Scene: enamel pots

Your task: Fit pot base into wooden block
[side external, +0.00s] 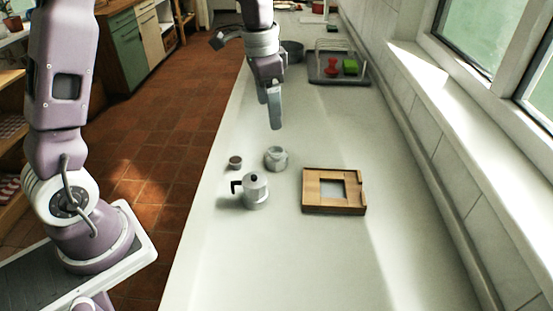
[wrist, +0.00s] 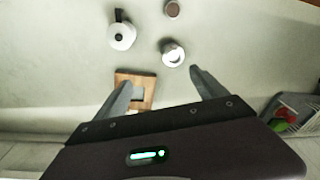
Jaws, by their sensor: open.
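The pot base (side external: 276,160), a small round light metal vessel, stands upright on the white counter. It also shows in the wrist view (wrist: 173,53), just beyond my fingertips. The wooden block (side external: 313,197) is a flat square frame with a recess in its middle, lying to the right of the base. In the wrist view, the block (wrist: 148,90) lies partly behind my left finger. My gripper (side external: 274,125) points down above the counter, behind and above the base. Its fingers (wrist: 163,88) are open with nothing between them, and it is apart from both objects.
A lidded metal pot with a black handle (side external: 257,191) stands in front of the base. A small dark-topped cup (side external: 235,162) is left of it. A rack with red and green items (side external: 340,72) and a dark pan (side external: 292,50) are farther back. The front counter is clear.

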